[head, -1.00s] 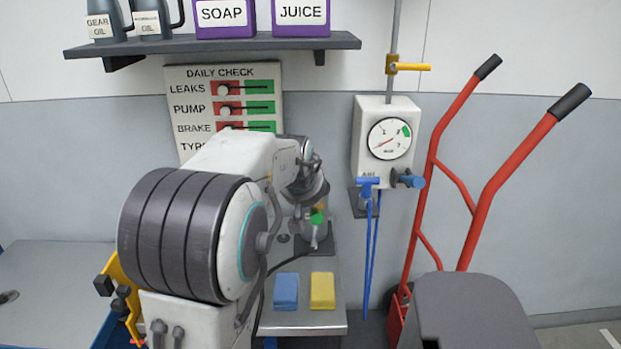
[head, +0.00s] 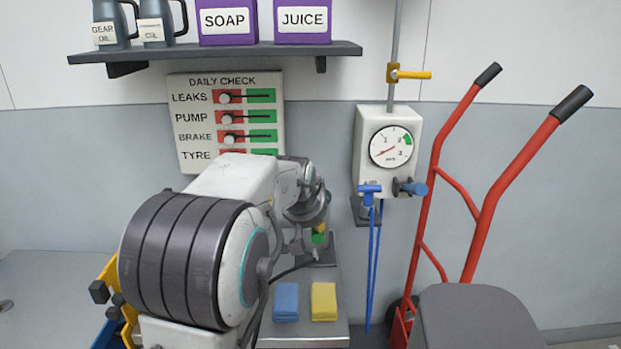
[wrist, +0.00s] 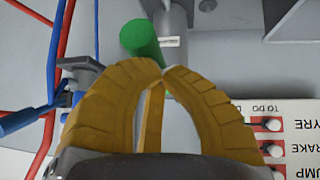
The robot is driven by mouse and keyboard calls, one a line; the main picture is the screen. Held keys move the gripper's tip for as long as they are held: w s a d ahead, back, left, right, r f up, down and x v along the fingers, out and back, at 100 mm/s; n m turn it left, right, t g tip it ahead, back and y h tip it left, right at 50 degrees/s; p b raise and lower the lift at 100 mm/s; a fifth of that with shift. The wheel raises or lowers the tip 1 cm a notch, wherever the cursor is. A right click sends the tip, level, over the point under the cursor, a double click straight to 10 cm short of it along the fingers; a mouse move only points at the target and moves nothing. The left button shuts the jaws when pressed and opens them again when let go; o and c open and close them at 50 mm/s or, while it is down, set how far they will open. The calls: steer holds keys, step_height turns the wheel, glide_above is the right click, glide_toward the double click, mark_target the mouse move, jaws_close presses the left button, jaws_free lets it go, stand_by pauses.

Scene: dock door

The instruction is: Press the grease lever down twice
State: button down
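The grease lever shows its green grip (head: 319,239) behind my arm in the head view, above the grey bench. My gripper (head: 320,228) is just above the grip there, mostly hidden by my wrist. In the wrist view, my two yellow-brown fingers (wrist: 164,71) curve together with their tips meeting, and nothing shows held between the tips. The green grip (wrist: 142,40) lies just beyond the tips, slightly left, beside a grey cylindrical body (wrist: 174,25). I cannot tell whether the fingertips touch the grip.
A blue pad (head: 286,302) and a yellow pad (head: 324,301) lie on the bench. A gauge box (head: 388,150) with blue taps and hoses is right of the lever; a red hand truck (head: 432,190) stands farther right. The check board (head: 225,122) hangs behind my arm.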

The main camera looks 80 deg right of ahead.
steer(key=shift+a+f, duration=0.1)
steer(key=shift+f, duration=0.05)
steer(key=p+v, duration=0.2)
steer(key=v, duration=1.1)
steer(key=shift+d+r, duration=0.2)
steer(key=shift+r, duration=0.15)
steer(key=c, duration=1.9)
jaws_free()
steer(key=shift+w+p, duration=0.15)
steer(key=shift+p, duration=0.15)
steer(key=shift+c, duration=0.2)
